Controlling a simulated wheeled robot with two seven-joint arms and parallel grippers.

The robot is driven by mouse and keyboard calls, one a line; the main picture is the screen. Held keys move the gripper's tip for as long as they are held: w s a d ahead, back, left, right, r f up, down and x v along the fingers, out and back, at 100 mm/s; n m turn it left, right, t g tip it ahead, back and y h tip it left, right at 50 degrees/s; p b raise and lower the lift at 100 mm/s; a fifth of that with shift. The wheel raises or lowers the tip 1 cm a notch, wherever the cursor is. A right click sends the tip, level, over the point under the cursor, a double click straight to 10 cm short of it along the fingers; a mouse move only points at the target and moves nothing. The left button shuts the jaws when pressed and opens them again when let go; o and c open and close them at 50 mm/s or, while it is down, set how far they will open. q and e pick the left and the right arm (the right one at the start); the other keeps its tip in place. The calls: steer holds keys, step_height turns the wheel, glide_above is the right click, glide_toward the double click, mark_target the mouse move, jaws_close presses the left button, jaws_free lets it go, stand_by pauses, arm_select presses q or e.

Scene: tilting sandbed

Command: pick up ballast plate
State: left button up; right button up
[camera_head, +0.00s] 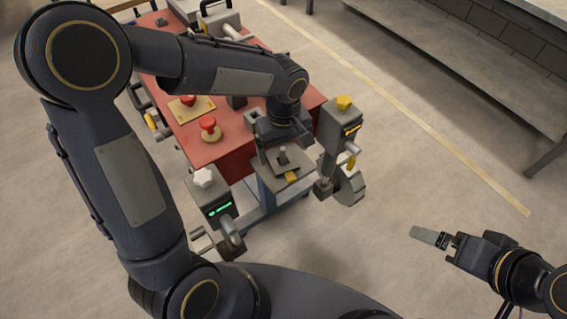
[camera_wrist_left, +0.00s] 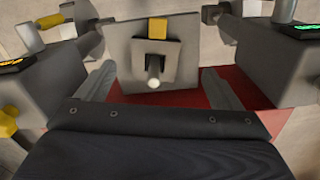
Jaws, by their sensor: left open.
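A small square grey plate with an upright post, which looks like the ballast plate (camera_head: 283,166), lies on a larger grey platform with a yellow tab at its front edge. In the left wrist view the small plate (camera_wrist_left: 140,67) and its post are close ahead, near the middle. My left gripper (camera_head: 286,142) is just above and behind the plate. Its two fingers (camera_wrist_left: 154,78) are spread to either side of the post, with nothing visibly held. My right gripper (camera_head: 438,238) is at the lower right, away from the platform; its finger gap is not clear.
Grey housings flank the platform: one with a white knob and green display (camera_head: 213,205), one with a yellow knob (camera_head: 338,128). A red tabletop (camera_head: 170,75) behind carries red knobs (camera_head: 209,124). Open floor lies to the right, with a bench (camera_head: 480,60) beyond.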

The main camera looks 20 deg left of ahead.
arm_select(q)
steer(key=f, duration=0.6)
steer(key=shift+d+f, duration=0.2)
steer(key=shift+d, duration=0.2)
steer(key=c, duration=1.1)
step_height(320, 180, up, 10)
step_height(320, 180, up, 8)
steer(key=p, duration=0.7)
glide_above(287, 167)
steer(key=shift+s+r, duration=0.1)
steer(key=shift+r, duration=0.1)
